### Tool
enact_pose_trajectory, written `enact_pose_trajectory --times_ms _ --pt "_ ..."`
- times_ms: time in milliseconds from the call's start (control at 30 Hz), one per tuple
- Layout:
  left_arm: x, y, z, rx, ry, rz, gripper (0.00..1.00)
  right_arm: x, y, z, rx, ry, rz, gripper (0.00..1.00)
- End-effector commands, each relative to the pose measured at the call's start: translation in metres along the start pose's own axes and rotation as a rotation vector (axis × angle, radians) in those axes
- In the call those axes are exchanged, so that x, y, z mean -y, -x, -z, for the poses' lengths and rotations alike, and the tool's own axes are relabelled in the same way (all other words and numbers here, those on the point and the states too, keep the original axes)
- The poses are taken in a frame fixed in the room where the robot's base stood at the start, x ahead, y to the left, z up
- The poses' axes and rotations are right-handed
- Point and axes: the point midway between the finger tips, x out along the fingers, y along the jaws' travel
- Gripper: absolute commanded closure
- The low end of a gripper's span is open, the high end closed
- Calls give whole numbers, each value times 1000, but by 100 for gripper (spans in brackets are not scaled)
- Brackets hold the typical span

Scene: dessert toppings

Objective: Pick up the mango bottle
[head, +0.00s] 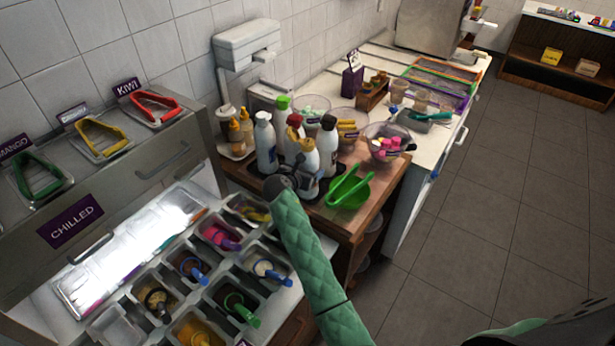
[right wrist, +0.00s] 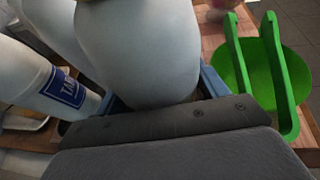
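Several white topping bottles stand upright in a dark tray on the wooden counter. No mango name is readable, so I cannot tell which is the mango bottle. My right gripper (head: 287,184) is low at the front of the group. In the right wrist view its blue fingers (right wrist: 160,98) stand apart on either side of a white bottle (right wrist: 140,50), with small gaps showing. My left gripper is not in view.
A green bowl (head: 345,193) with green tongs lies just right of the bottles. Another white bottle with a blue label (right wrist: 66,90) stands close left of my right gripper. Clear bowls (head: 388,143) and squeeze bottles (head: 236,136) stand behind. Topping bins (head: 222,232) fill the front left.

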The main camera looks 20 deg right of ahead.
Motion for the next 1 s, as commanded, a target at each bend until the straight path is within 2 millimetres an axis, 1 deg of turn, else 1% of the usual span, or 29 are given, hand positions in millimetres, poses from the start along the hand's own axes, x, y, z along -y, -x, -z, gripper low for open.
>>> enact_pose_trajectory --times_ms 33,100,133,167,367,533,667,800,1000 --pt "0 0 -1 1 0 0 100 0 0 0 0 0 0 38" --pt "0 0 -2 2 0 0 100 0 0 0 0 0 0 52" --pt "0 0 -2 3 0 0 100 0 0 0 0 0 0 53" --pt "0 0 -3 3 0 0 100 0 1 -3 3 -2 -1 53" --pt "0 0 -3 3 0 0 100 0 1 -3 3 -2 -1 53" --pt "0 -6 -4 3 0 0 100 -1 3 -10 5 -3 -2 53" --pt "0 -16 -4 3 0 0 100 0 9 -24 6 -4 -2 53" --pt "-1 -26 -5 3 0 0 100 -1 18 -46 7 -5 -2 53" --pt "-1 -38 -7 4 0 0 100 -1 30 -74 6 -4 -3 53"
